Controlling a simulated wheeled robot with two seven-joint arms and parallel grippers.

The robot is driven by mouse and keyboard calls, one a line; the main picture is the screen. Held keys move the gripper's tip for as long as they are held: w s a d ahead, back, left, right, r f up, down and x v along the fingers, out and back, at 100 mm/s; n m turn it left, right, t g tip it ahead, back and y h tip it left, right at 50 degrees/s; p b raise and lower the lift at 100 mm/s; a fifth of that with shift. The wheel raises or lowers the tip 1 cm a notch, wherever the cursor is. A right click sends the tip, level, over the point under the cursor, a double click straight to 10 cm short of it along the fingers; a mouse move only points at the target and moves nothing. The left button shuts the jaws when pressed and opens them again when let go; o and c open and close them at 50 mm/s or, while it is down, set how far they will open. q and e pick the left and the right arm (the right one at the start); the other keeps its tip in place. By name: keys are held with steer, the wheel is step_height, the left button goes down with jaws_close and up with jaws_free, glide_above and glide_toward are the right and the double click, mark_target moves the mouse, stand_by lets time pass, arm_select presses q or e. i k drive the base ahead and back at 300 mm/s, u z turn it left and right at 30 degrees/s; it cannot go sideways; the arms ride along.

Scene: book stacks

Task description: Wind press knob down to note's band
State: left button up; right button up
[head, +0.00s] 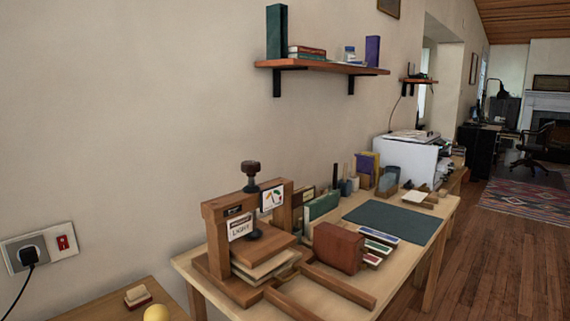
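A wooden book press (213,238) stands at the near left end of the workbench. Its dark knob (250,168) sits on a black screw rising above the top beam. A white note reading "LIGHT" (240,230) is on the front of the beam. A small gauge card (272,196) with coloured marks is fixed at the beam's right; its bands are too small to read. Below the screw, a wooden platen (264,246) lies over a pale stack (262,268). I cannot tell if the screw's foot touches the platen. Neither of my grippers is in view.
A reddish-brown block (338,248) stands right of the press, beside wooden rails (338,288). A dark green mat (394,222) lies farther along the workbench (440,215). A wall shelf (325,67) hangs above. A yellow ball (156,313) is at the lower left.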

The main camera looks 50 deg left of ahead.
mark_target(251, 167)
steer(key=i, duration=0.4)
steer(key=u, duration=1.25)
